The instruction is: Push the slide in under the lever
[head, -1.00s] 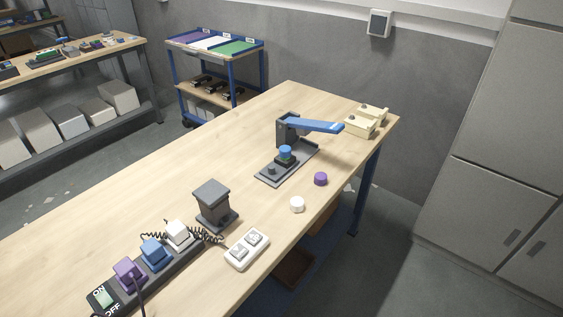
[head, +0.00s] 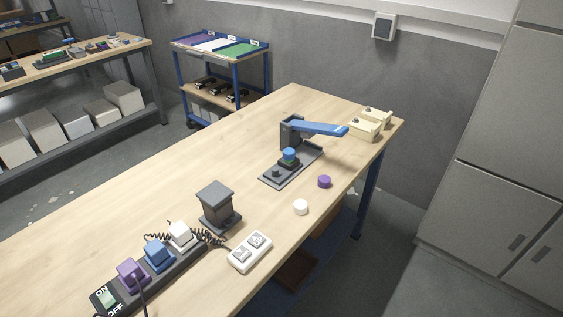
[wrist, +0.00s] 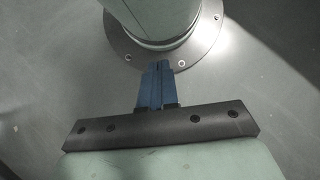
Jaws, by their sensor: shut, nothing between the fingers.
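In the head view the lever (head: 318,129) is a blue arm on a dark grey upright post (head: 291,132). It reaches out to the right, raised above the table. A dark grey base track (head: 303,164) lies below it. The slide (head: 288,164) is a small dark block on that track, carrying a blue round cap (head: 288,153); it sits at the near part of the track, in front of the post. My gripper (wrist: 158,70) shows only in the wrist view, with its blue fingers together and nothing between them. It is far from the slide, over my own base.
A purple cap (head: 324,182) and a white cap (head: 301,207) lie by the table's right edge. Cream blocks (head: 364,130) sit at the far corner.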

